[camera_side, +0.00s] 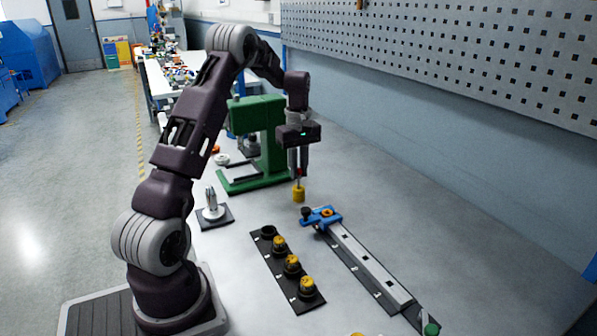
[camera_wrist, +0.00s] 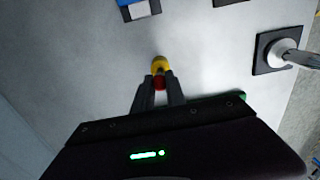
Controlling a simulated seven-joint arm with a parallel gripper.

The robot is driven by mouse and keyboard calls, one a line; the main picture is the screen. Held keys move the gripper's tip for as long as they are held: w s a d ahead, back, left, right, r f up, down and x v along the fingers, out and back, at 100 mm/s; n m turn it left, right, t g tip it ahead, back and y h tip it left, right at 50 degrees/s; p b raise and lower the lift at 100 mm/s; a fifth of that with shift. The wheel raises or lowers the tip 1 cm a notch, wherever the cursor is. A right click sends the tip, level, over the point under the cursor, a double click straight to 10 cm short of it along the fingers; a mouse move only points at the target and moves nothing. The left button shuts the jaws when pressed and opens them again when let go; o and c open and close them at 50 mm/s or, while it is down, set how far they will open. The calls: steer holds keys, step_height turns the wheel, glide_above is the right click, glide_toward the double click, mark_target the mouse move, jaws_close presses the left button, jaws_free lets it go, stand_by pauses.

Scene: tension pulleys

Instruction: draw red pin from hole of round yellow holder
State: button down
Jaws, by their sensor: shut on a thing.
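The red pin (camera_wrist: 159,83) is between the fingertips of my gripper (camera_wrist: 159,88) in the wrist view. My gripper is shut on it. In the side view my gripper (camera_side: 298,176) points straight down over the grey table. The round yellow holder (camera_side: 298,194) is directly below the fingertips. It also shows just beyond the red pin in the wrist view (camera_wrist: 160,64). The fingers hide much of the pin, and I cannot tell how deep it sits in the holder's hole or whether the holder touches the table.
A green press-like stand (camera_side: 256,140) is behind my gripper. A blue clamp (camera_side: 322,217) on a long rail (camera_side: 368,262) lies in front and to the right. A dark strip (camera_side: 267,262) carries several yellow-and-black parts. A metal post (camera_side: 212,205) stands on a dark plate at left.

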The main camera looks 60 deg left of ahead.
steer(key=shift+r, duration=0.2)
steer(key=shift+r, duration=0.55)
steer(key=shift+r, duration=2)
